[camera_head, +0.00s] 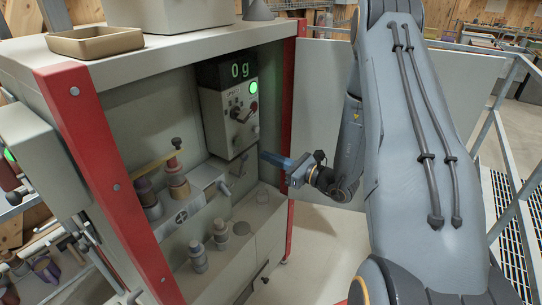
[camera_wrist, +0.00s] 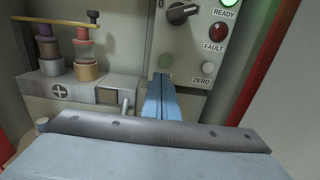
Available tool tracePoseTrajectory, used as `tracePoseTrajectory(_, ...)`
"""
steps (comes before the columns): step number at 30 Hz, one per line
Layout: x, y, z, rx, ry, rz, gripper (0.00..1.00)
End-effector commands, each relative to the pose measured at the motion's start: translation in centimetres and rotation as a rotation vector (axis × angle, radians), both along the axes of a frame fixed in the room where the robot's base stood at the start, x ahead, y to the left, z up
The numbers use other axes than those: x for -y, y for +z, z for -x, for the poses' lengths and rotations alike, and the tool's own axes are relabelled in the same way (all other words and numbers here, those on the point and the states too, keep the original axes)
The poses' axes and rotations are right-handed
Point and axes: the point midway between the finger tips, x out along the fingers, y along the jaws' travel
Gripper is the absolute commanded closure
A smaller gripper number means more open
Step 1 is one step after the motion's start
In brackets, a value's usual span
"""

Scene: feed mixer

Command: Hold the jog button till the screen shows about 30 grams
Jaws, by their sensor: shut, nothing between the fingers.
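The screen (camera_head: 240,71) reads 0 g in green on top of the grey control box (camera_head: 214,113). In the wrist view a dull green button (camera_wrist: 165,61), likely the jog button, sits low on the panel, left of the white ZERO button (camera_wrist: 208,68). My gripper (camera_head: 265,156) has its blue fingers shut and empty, low and to the right of the box in the head view. In the wrist view the fingertips (camera_wrist: 161,77) appear just below the green button and hide its label. I cannot tell whether they touch the panel.
The panel also has a black knob (camera_wrist: 183,13), a red FAULT lamp (camera_wrist: 218,32) and a lit green READY lamp (camera_wrist: 230,3). Stacked spools (camera_wrist: 85,55) stand at left. A red post (camera_wrist: 265,75) edges the bay at right.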

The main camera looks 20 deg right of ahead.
Motion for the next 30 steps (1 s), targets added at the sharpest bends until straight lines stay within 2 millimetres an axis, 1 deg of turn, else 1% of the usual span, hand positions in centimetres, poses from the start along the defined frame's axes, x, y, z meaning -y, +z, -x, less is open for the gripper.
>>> tracePoseTrajectory(1, -0.8, 0.2, -0.8, 0.001, 0.005, 0.001, 1.00)
tracePoseTrajectory(9, -3.9, 0.2, -5.1, 0.000, 0.005, 0.000, 1.00)
tracePoseTrajectory(15, -5.6, 0.2, -7.4, 0.000, 0.004, 0.000, 1.00)
tracePoseTrajectory(21, -6.3, 0.1, -8.5, -0.001, 0.001, -0.001, 1.00)
tracePoseTrajectory(30, -6.3, 0.0, -8.6, 0.000, 0.001, 0.000, 1.00)
